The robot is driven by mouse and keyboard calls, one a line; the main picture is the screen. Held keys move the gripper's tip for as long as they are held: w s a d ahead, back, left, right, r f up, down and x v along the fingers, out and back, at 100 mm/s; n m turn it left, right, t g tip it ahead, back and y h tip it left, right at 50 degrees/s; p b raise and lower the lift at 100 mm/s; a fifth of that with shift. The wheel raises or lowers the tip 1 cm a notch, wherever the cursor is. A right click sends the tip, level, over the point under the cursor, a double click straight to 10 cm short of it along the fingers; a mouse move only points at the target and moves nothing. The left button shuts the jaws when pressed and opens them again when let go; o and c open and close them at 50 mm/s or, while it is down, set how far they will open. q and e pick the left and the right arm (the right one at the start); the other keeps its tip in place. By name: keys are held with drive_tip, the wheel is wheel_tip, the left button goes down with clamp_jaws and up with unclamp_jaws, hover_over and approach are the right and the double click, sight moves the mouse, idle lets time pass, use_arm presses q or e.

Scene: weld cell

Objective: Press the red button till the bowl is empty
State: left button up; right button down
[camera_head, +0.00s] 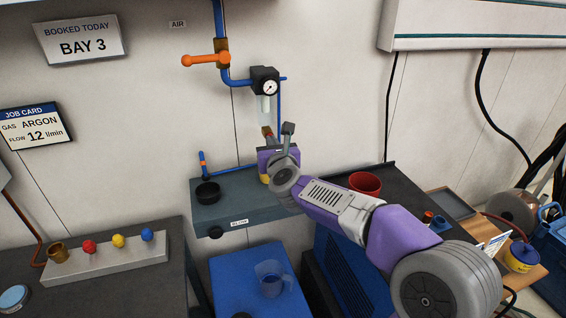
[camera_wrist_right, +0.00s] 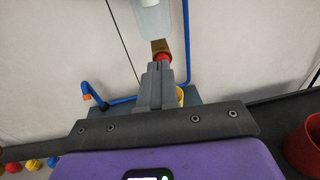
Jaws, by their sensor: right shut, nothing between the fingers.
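The clear bowl (camera_head: 264,108) hangs on the wall under a black unit with a round gauge. It also shows at the top of the wrist view (camera_wrist_right: 152,18). Below it is a brass fitting (camera_wrist_right: 160,45) with the red button (camera_wrist_right: 162,57) on its lower end. My right gripper (camera_wrist_right: 160,68) is shut and empty. Its fingertips are just below the red button and partly overlap it; I cannot tell whether they touch. In the head view, my right gripper (camera_head: 288,128) reaches up in front of the wall. The liquid level in the bowl is not clear. My left gripper is out of view.
A blue-grey shelf (camera_head: 238,217) with a black cup (camera_head: 207,192) stands below. An orange-handled valve (camera_head: 206,60) sits on the blue pipe. A red pot (camera_head: 365,183) stands right. Red, yellow and blue balls (camera_head: 118,241) sit on a grey block at left.

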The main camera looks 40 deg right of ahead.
drive_tip(key=p+v, duration=0.1)
drive_tip(key=v, duration=1)
drive_tip(key=shift+s, duration=0.1)
